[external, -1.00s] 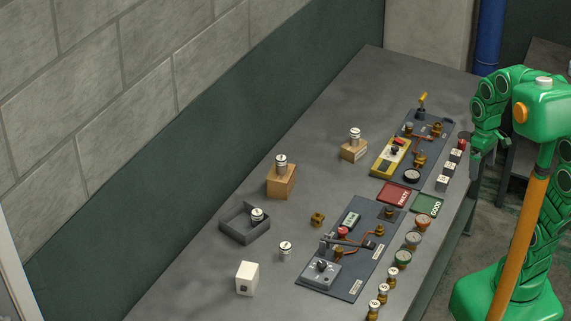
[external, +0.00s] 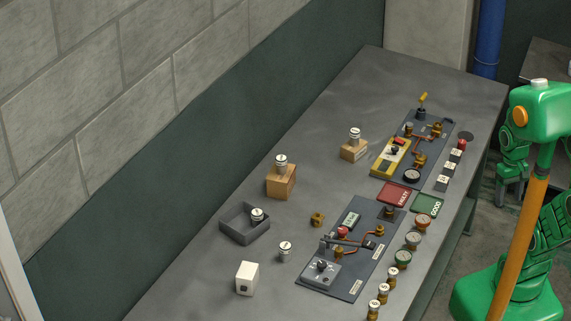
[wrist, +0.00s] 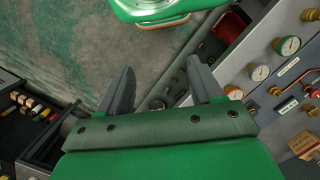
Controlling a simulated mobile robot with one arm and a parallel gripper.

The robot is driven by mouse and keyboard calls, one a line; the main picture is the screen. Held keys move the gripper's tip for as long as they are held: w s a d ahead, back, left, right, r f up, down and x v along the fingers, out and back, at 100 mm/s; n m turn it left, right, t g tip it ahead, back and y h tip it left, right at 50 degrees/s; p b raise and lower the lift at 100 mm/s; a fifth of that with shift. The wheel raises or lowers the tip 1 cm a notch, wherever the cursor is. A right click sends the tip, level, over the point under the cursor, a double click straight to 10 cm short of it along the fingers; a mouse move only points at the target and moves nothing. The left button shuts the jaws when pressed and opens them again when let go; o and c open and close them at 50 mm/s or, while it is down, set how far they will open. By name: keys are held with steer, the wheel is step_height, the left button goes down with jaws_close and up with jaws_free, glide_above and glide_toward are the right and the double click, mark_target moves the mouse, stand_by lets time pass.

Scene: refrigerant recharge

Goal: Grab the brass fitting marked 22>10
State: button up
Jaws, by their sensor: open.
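A loose brass fitting (external: 317,219) lies on the grey table, left of the nearer dark panel. Its marking is too small to read, so I cannot tell whether it is the 22>10 one. Other brass pieces sit on the two panels, and no 22>10 label is legible. My gripper (external: 510,194) hangs off the table's right edge, partly behind my own body, far from the loose fitting. In the wrist view my gripper (wrist: 160,75) has its two fingers apart with nothing held between them.
The nearer panel (external: 345,282) and farther panel (external: 437,142) carry pipes and valves. Gauges (external: 413,239) line the front edge. Red (external: 394,194) and green (external: 427,204) pads lie between. Wooden blocks (external: 281,184), a grey tray (external: 238,233) and a white cube (external: 247,279) stand left.

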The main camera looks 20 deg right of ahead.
steer(key=shift+w, duration=0.1)
steer(key=w+a+r+n, duration=0.1)
steer(key=w+a, duration=0.3)
steer(key=w, duration=0.4)
steer(key=w+a+n, duration=0.1)
steer(key=w+a, duration=0.2)
steer(key=w, duration=0.4)
steer(key=n+t, duration=0.2)
steer(key=n, duration=0.4)
glide_above(318, 213)
steer(key=f, duration=1.4)
steer(key=shift+s, duration=0.2)
steer(key=shift+a+f, duration=0.15)
steer(key=shift+f, duration=0.3)
steer(key=shift+w+f, duration=0.2)
steer(key=shift+f, duration=3.25)
steer(key=c, duration=1.1)
